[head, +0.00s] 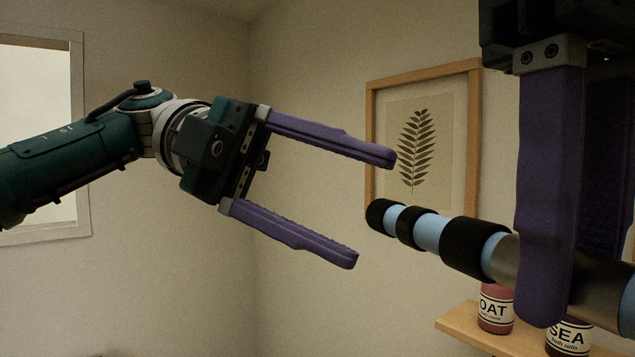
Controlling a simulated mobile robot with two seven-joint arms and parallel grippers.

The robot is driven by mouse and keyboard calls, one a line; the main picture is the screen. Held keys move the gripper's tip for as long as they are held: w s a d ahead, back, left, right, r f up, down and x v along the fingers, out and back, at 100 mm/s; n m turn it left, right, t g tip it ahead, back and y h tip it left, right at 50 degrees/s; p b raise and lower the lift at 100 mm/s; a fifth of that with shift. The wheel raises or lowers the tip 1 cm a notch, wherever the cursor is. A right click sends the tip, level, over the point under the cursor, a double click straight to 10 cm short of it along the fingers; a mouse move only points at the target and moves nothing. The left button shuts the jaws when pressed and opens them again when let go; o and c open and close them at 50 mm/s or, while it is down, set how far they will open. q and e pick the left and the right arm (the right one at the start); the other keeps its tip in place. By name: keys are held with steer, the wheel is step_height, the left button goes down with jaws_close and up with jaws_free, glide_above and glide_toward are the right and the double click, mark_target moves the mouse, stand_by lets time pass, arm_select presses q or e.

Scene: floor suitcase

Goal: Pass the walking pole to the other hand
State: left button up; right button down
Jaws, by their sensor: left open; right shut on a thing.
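The walking pole (430,232) is a rod with light blue and black bands and a dark metallic section. It lies roughly across the right of the head view, its banded end pointing left, and runs out of view at the right edge. My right gripper (560,290) has purple fingers pointing down and is shut on the pole's dark section. My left gripper (376,208) comes in from the left with its two purple fingers spread wide. It is empty, and its fingertips point toward the pole's banded end, looking just short of it in the picture.
A wooden shelf (462,335) at lower right bears a jar labelled OAT (495,312) and one labelled SEA (568,340), below the pole. A framed fern picture (425,100) hangs on the wall behind. A window (35,110) is at the left.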

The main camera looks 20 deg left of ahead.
mark_target(456, 241)
arm_select(q)
steer(key=x, duration=1)
steer(key=shift+d, duration=0.2)
jaws_close()
arm_select(e)
steer(key=shift+c, duration=2.3)
jaws_free()
